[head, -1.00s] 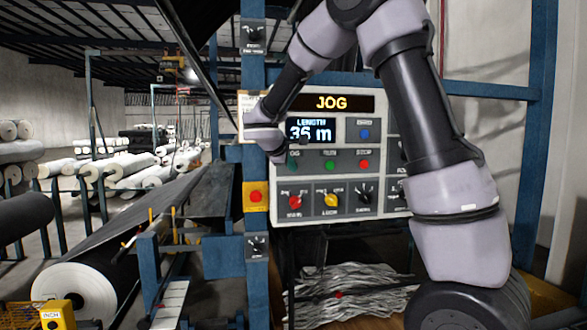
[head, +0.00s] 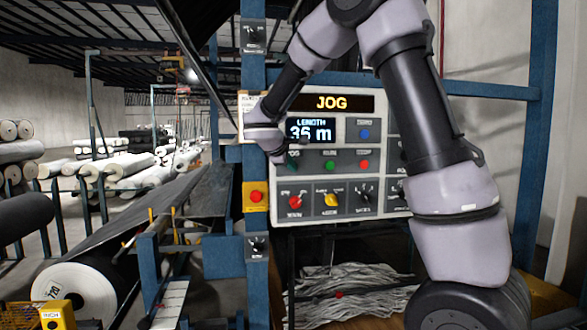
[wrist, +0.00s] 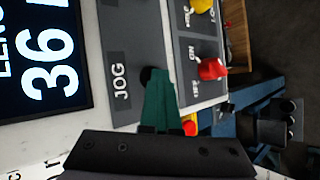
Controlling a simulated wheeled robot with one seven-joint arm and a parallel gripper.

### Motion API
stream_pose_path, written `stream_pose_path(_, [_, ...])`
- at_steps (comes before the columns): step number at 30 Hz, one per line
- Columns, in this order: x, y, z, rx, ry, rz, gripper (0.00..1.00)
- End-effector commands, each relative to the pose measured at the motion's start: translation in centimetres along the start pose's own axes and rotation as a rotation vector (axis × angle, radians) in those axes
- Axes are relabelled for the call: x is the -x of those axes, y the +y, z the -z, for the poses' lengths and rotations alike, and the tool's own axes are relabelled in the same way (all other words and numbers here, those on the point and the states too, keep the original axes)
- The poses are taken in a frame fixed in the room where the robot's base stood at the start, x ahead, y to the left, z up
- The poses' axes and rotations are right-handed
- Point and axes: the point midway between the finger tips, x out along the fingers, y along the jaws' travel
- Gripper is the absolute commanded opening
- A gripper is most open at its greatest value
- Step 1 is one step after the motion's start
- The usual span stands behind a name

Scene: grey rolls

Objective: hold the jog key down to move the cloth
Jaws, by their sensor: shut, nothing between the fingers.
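The jog key (wrist: 145,73) is a small dark round button beside the word JOG in the wrist view. The tips of my gripper (wrist: 157,74) are shut, hold nothing, and cover part of it. Whether the key is pressed in cannot be told. In the head view my gripper (head: 277,158) is at the left of the control panel (head: 325,183). The sign (head: 331,102) is lit with JOG, and the length display (head: 311,129) reads 36 m. The dark cloth (head: 160,200) runs up from a large roll (head: 75,290) at lower left.
Right of the jog key are a green button (head: 330,165) and a red button (head: 364,165). Below them are a red knob (head: 295,201), a yellow knob (head: 331,199) and a black knob. A red button on a yellow box (head: 255,197) is on the blue post left of the panel.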

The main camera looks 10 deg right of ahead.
Motion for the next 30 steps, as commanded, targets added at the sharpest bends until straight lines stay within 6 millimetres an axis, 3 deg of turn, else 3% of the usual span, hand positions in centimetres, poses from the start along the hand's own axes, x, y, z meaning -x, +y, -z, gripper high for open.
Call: stream_pose_path(30, [1.2,-0.9,-0.9,0.000,0.000,0.000,0.00])
